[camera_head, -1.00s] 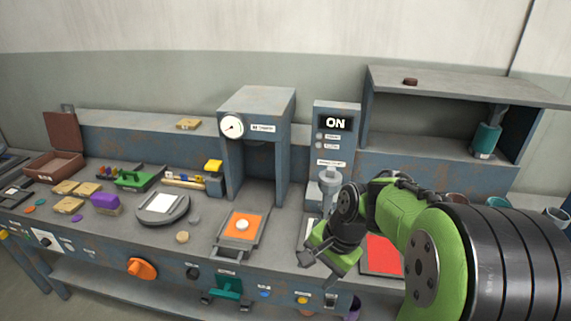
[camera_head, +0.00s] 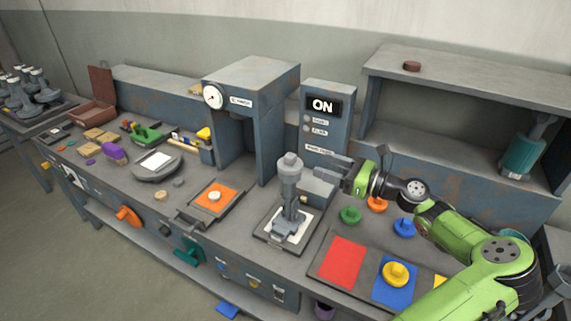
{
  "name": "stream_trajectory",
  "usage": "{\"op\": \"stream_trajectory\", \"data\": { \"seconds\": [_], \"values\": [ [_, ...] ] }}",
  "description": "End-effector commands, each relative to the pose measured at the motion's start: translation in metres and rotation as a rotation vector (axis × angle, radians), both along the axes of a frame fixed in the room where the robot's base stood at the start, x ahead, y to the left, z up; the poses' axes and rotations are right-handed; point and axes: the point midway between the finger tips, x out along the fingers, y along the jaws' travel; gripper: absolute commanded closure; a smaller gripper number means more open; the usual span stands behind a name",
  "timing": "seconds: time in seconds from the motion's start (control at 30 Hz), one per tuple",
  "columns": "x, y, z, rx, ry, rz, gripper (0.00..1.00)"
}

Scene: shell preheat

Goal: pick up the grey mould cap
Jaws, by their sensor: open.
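A tall grey piece with a rounded top (camera_head: 290,165) stands upright on a white-topped plate (camera_head: 268,238) in front of the "ON" cabinet. It looks like the grey mould cap, but I cannot tell where a cap would part from the rest. My gripper (camera_head: 318,172) is open just right of its upper part, with its fingers pointing left. I see no clear contact, and nothing shows between the fingers.
A yellow piece (camera_head: 396,272) sits on a blue square beside a red square (camera_head: 342,262). The press (camera_head: 250,85) stands left and an open shelf (camera_head: 450,70) behind right.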

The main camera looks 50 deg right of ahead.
Motion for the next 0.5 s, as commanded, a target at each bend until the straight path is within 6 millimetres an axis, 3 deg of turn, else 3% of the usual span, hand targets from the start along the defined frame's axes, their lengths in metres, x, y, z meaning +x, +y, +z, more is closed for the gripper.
{"op": "stream_trajectory", "data": {
  "seconds": [0.2, 0.5],
  "values": [
    [0.054, 0.015, -0.004, -0.002, 0.003, 0.005, 0.40],
    [0.097, 0.028, -0.006, -0.003, 0.002, 0.007, 0.40]
  ]
}}
